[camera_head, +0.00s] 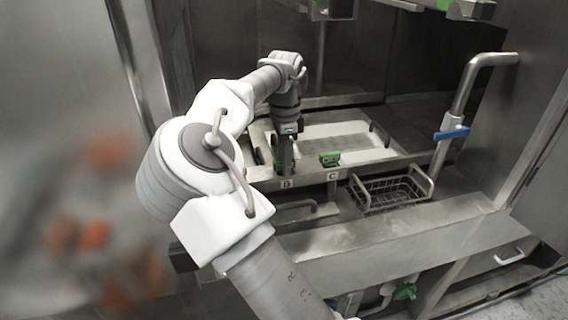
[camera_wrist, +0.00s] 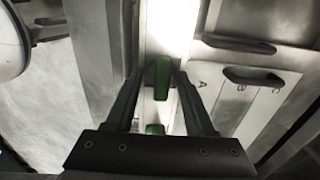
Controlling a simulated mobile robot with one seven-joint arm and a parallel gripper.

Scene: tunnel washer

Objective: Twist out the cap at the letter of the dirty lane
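In the head view my gripper (camera_head: 285,168) points down at the front rail, just above a plate (camera_head: 286,184) whose letter looks like B. In the wrist view a green cap (camera_wrist: 158,76) sits between my fingertips (camera_wrist: 160,72), which stand apart on either side of it. A thin gap seems to show beside the cap, and I cannot make out firm contact. A second green piece (camera_wrist: 155,129) shows lower between the fingers. Another green cap (camera_head: 330,159) stands above the plate lettered C (camera_head: 332,176). A letter A (camera_wrist: 202,84) shows in the wrist view. Nothing visible marks which lane is dirty.
A wire basket (camera_head: 392,192) stands right of the lettered rail. A bent metal pipe with a blue handle (camera_head: 452,133) rises at the right. A shallow tray (camera_head: 352,128) lies behind the rail. A steel ledge (camera_head: 390,238) runs across the front. Metal fittings hang overhead.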

